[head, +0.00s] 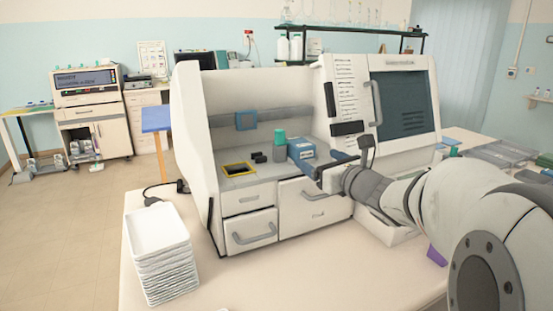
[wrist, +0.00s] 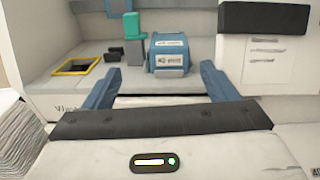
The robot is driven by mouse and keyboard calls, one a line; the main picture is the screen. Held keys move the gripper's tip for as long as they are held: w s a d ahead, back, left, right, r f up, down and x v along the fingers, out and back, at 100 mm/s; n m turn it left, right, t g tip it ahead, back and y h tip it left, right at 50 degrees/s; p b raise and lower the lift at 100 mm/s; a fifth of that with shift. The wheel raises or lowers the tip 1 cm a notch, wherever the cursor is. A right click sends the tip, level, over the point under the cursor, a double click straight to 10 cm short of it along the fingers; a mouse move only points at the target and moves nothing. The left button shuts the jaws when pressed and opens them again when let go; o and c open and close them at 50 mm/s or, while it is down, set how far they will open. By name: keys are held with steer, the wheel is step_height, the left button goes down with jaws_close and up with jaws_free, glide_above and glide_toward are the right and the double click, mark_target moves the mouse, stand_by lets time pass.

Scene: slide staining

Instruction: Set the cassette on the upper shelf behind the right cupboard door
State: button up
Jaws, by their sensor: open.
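A blue box with white labels (head: 301,148), which looks like the cassette, stands upright on the grey deck of the white machine. In the wrist view the blue box (wrist: 168,58) is ahead of my gripper (wrist: 157,84), roughly midway between its two blue fingers. My gripper (head: 325,167) is open and empty, in front of the box and apart from it. The right cupboard door (head: 402,105), with a dark window and grey handle (head: 376,103), looks shut. The shelves behind it are hidden.
A green-capped bottle (head: 279,141), small black blocks (head: 258,157) and a yellow-edged dark tray (head: 237,169) sit left of the box. Drawers (head: 250,230) lie below the deck. A stack of white trays (head: 158,235) stands at front left. The front tabletop is clear.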

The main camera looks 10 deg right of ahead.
mark_target(307, 147)
steer(key=shift+w+d+m, duration=0.35)
steer(key=shift+m, duration=0.05)
steer(key=p+x, duration=0.1)
steer(key=x, duration=0.6)
steer(key=shift+w+r, duration=0.1)
steer(key=shift+w, duration=0.2)
steer(key=shift+c, duration=0.3)
steer(key=c, duration=1.1)
steer(key=shift+c, duration=0.7)
steer(key=shift+r, duration=0.1)
